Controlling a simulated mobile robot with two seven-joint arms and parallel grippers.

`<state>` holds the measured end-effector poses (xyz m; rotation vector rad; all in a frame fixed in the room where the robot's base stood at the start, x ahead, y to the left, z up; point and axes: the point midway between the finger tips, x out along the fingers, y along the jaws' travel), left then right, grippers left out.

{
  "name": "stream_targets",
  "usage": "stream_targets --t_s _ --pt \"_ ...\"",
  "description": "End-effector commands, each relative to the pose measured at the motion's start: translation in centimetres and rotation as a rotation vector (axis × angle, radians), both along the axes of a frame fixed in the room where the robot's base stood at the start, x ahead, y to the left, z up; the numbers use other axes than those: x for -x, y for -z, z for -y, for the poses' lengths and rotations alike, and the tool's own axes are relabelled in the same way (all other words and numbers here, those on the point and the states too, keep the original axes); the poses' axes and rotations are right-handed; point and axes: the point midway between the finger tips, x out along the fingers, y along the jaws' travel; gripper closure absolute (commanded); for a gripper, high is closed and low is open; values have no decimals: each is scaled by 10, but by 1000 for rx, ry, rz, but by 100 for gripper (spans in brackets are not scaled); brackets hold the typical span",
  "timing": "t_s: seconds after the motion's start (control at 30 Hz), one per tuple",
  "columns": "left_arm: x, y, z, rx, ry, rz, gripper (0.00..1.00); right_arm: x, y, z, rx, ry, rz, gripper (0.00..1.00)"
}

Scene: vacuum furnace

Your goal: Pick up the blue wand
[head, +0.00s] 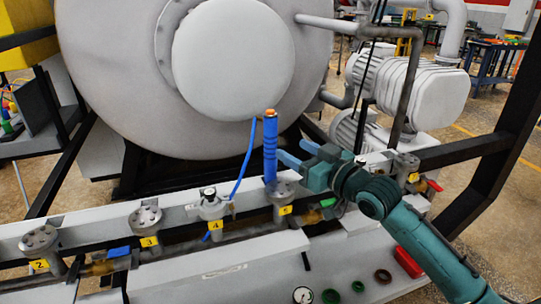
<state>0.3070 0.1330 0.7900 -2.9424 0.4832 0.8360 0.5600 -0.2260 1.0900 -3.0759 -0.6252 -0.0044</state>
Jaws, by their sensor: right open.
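The blue wand (270,150) stands upright in the head view, with an orange-brown tip at its top. Its lower end is at the grey fitting with the yellow tag 5. A thin blue hose (243,165) hangs to its left, running from near the wand's top down past fitting 4. My right gripper (296,151) comes in from the right, just right of the wand. Its two blue fingers are apart and point left at the wand's lower half, with nothing seen between them. My left gripper is not in view.
A large grey furnace vessel (110,90) stands behind the wand. A row of fittings with numbered yellow tags runs along the grey rail (105,222). A white pump (425,90) and black frame bars stand at right. A red block (408,262) lies at front right.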

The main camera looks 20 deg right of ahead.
Motion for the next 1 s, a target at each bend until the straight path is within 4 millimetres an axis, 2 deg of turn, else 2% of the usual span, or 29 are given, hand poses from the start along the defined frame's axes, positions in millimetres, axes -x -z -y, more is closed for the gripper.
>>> stream_targets --t_s 0.13,0.37,0.7,1.0 --pt "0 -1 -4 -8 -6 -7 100 -25 -2 -11 -1 1 0 46" --pt "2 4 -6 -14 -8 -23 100 -42 -1 -18 3 0 -1 46" --pt "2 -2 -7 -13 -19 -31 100 -83 -3 -36 3 0 -1 46" --pt "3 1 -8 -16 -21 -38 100 -86 -2 -37 3 0 -2 46"
